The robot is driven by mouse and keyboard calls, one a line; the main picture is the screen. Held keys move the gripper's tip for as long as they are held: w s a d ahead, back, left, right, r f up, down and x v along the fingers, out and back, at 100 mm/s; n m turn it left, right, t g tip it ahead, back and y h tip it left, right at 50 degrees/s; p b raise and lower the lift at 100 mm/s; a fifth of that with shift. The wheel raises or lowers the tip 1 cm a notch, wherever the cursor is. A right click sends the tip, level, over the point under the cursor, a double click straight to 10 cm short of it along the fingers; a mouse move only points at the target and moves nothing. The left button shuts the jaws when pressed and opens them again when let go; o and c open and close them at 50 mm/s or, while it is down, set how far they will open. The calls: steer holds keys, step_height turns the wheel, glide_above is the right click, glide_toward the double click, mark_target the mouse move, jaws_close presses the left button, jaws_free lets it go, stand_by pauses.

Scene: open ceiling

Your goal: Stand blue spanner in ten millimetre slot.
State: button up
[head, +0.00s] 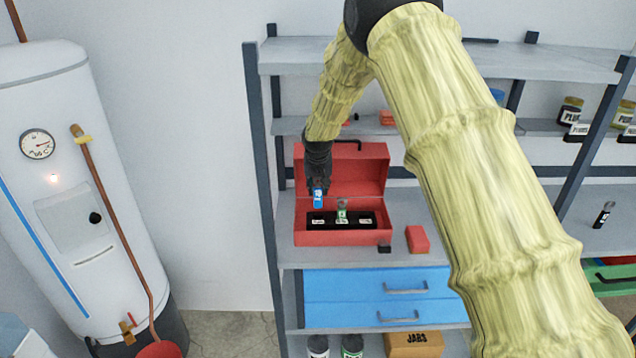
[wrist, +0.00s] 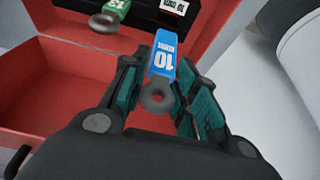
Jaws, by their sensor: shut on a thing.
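My gripper (head: 318,185) is shut on the blue spanner (head: 318,199), which hangs over the left part of the open red toolbox (head: 318,238). In the wrist view the blue spanner (wrist: 163,68) is marked 10, with its ring end between the fingers (wrist: 160,98). The black slotted insert (head: 357,219) has white labels. A label reading 10 mm (wrist: 175,7) shows at the top of the wrist view. A green spanner (head: 342,210) marked 13 stands at the middle of the insert; it also shows in the wrist view (wrist: 110,14). The blue spanner's lower end is hard to make out.
The toolbox lid (head: 350,170) stands open behind the insert. A red block (head: 417,240) is right of the box. A dark tool (head: 603,215) is on the shelf at right. Blue drawers (head: 375,285) are below, and a white boiler (head: 75,190) is at left.

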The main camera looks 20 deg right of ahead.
mark_target(318, 205)
steer(key=shift+s+f+b, duration=0.15)
steer(key=shift+f+b, duration=0.3)
steer(key=shift+f, duration=1.1)
steer(key=shift+r, duration=0.1)
steer(key=shift+f+b, duration=1.25)
steer(key=shift+f, duration=1.55)
stand_by(0.9)
steer(key=o, duration=1.1)
steer(key=shift+o, duration=0.2)
steer(key=v, duration=1.2)
steer(key=shift+a, duration=0.1)
